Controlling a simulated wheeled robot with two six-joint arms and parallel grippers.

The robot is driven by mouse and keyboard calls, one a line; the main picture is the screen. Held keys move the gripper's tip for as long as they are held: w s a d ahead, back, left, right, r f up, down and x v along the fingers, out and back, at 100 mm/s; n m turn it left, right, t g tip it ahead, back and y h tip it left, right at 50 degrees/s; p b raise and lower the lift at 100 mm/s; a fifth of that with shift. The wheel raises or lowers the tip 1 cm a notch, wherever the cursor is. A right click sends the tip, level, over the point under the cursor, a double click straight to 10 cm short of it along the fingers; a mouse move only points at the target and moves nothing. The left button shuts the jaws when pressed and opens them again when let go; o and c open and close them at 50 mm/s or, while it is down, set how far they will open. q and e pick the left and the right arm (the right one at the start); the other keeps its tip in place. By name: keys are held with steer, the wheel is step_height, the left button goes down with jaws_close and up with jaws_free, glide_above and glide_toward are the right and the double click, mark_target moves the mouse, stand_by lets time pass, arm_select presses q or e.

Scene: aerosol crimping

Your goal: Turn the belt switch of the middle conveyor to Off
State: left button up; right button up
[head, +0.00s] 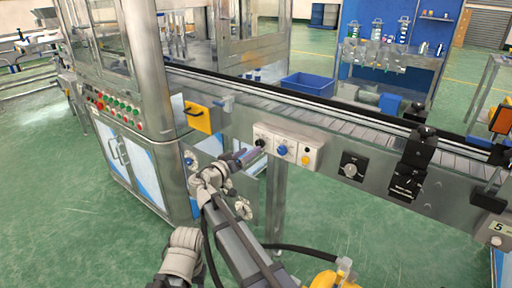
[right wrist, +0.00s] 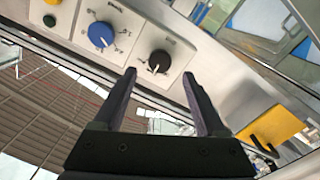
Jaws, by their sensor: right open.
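A pale control panel (head: 312,141) is mounted on the side of the conveyor (head: 330,118). It carries a black rotary switch (right wrist: 159,62), a blue rotary knob (head: 282,150) and a yellow button (head: 305,159). The labels are too small to read, so I cannot tell which is the belt switch. My right gripper (head: 250,155) is open in front of the panel's left end. In the right wrist view, its fingertips (right wrist: 159,76) lie either side of the black switch, whose white pointer shows. I cannot tell whether they touch it. My left gripper is not in view.
A black square rotary switch (head: 352,167) sits right of the panel. A yellow black-handled part (head: 198,117) is on the left. Black sensor blocks (head: 415,163) stick out at the right. A blue bin (head: 308,84) stands behind the conveyor.

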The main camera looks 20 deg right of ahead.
mark_target(259, 144)
steer(key=shift+x, duration=2.4)
steer(key=shift+c, duration=0.4)
jaws_close()
